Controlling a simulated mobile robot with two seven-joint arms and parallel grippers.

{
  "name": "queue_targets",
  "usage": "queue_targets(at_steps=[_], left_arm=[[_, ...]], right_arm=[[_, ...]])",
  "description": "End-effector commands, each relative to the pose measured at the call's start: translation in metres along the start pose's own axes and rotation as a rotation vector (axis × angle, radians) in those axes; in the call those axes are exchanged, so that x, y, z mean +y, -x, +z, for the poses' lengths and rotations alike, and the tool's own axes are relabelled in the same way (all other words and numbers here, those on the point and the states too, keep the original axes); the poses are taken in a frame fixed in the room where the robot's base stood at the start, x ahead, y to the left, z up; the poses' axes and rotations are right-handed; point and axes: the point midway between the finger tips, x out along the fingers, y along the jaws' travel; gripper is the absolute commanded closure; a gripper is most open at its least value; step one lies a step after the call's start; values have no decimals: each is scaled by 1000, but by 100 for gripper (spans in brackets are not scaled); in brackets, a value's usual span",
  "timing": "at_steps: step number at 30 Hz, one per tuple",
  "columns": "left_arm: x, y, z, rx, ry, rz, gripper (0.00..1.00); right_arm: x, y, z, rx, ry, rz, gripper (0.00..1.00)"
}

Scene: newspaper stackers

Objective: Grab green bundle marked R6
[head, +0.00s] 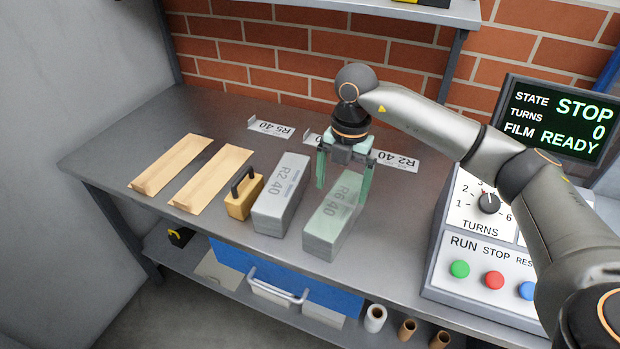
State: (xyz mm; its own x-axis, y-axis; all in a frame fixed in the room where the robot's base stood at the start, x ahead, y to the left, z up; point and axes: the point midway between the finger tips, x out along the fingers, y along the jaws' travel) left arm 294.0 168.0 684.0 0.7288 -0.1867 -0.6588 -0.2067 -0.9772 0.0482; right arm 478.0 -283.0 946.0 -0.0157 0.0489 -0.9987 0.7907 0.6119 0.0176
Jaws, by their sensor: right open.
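The green bundle marked R6 40 (330,222) lies on the grey metal table, a pale green block with its long side running front to back. My right gripper (341,192) is above its far half, pointing down. Its two green fingers are spread, one on the left side of the bundle and one on the right. The gripper is open; I cannot tell whether the fingers touch the bundle. My left gripper is not in view.
A grey bundle marked R2 40 (280,196) lies close on the left. White label plates (270,129) lie behind. A control box (480,240) stands right.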

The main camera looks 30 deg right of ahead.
Motion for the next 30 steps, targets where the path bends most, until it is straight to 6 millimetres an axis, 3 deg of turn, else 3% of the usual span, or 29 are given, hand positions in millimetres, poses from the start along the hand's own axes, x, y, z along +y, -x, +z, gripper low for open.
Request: queue_targets(at_steps=[2, 5, 15, 23, 30], left_arm=[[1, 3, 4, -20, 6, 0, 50], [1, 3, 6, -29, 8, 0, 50], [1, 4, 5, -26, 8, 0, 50], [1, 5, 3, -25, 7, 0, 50], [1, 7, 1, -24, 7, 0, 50]], right_arm=[[-5, 11, 11, -33, -38, -16, 0], [-7, 8, 16, -48, -58, -25, 0], [-8, -49, 18, -46, -55, -24, 0], [-6, -70, 17, -45, -53, -22, 0], [-5, -106, 18, -45, -53, -23, 0]])
